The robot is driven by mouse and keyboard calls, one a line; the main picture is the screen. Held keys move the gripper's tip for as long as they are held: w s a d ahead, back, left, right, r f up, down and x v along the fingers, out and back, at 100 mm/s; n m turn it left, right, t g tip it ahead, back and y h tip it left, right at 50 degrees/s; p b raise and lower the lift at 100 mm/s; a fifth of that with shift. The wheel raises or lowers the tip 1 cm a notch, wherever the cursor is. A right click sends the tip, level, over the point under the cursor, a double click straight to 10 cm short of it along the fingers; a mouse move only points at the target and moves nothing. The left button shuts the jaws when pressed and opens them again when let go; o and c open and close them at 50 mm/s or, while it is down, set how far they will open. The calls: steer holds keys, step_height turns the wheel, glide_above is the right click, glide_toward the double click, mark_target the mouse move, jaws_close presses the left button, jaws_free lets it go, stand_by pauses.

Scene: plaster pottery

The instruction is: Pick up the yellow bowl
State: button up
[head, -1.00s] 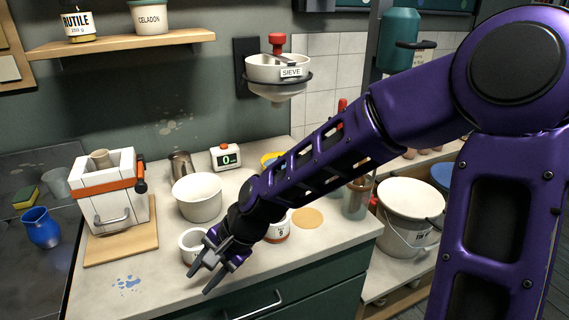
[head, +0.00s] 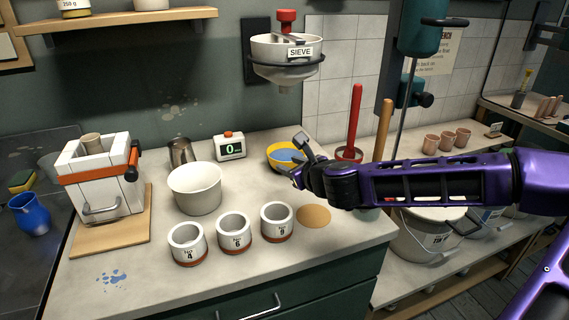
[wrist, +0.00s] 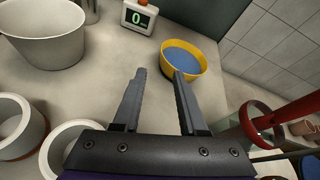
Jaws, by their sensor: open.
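The yellow bowl (head: 280,166) stands upright near the back of the counter, right of the timer, with a blue surface inside. In the head view my gripper covers its right part. In the wrist view the bowl (wrist: 203,62) lies ahead and to the right. My gripper (head: 298,162) is open and empty beside it. In the wrist view, between the two fingertips (wrist: 160,74), there is mostly bare counter. The right fingertip overlaps the bowl's near left edge; I cannot tell if they touch.
A timer (head: 230,147), a big white bowl (head: 196,190) and three numbered cups (head: 235,232) stand to the left. A sieve (head: 286,60) hangs on the wall above. A red upright handle (head: 355,115) stands close on the right. A tan disc (head: 313,216) lies in front.

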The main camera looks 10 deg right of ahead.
steer(key=b+x, duration=0.1)
steer(key=x, duration=0.9)
steer(key=shift+f, duration=0.1)
steer(key=shift+d+b+x, duration=0.2)
steer(key=shift+b+x, duration=0.05)
steer(key=shift+x, duration=1.15)
steer(key=shift+d+b+x, duration=0.25)
steer(key=shift+x, duration=1.1)
steer(key=shift+f, duration=0.2)
jaws_close()
